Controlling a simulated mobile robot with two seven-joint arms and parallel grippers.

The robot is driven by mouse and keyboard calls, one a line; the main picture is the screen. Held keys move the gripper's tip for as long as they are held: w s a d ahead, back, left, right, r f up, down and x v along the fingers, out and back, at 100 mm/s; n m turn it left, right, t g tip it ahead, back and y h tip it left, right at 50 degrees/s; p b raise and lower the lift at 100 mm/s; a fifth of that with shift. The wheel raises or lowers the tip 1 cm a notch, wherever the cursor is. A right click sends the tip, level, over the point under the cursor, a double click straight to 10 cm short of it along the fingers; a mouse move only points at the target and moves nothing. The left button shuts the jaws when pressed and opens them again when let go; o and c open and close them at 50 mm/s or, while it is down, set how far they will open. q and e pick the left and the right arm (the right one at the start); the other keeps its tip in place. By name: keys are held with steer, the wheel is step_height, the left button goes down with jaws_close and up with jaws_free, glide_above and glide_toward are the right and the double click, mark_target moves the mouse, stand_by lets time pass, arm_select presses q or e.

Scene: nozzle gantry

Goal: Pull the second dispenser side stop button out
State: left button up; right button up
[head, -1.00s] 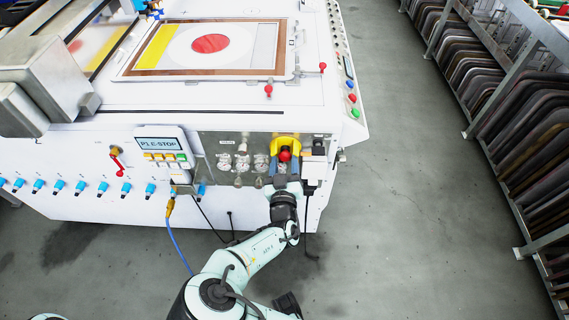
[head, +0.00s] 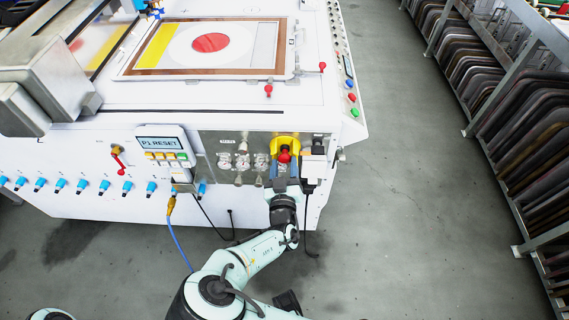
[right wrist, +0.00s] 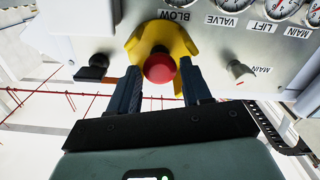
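The red mushroom-shaped stop button (head: 284,156) sits in a yellow surround (head: 286,142) on the machine's front panel. In the right wrist view the red button (right wrist: 160,68) is in the middle, in front of its yellow surround (right wrist: 178,38). My right gripper (head: 283,172) is just below the button in the head view. In the right wrist view my right gripper (right wrist: 160,75) is open, one finger on each side of the button, with a visible gap on both sides. The small display (head: 160,144) reads "P1 RESET". My left gripper is out of view.
Gauges and knobs (head: 243,162) sit left of the button. A black knob (right wrist: 92,68) and a silver knob (right wrist: 240,72) flank it in the wrist view. A blue cable (head: 178,240) hangs from the panel. The floor (head: 410,220) to the right is clear up to the racks.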

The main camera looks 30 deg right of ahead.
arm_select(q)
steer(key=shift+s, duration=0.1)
arm_select(e)
steer(key=shift+s, duration=0.1)
steer(key=shift+a, duration=0.1)
arm_select(q)
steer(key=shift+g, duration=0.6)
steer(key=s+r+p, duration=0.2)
steer(key=p, duration=0.1)
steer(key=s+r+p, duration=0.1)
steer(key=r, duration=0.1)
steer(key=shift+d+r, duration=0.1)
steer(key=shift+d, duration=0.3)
arm_select(e)
steer(key=v, duration=1.3)
steer(key=shift+s, duration=0.25)
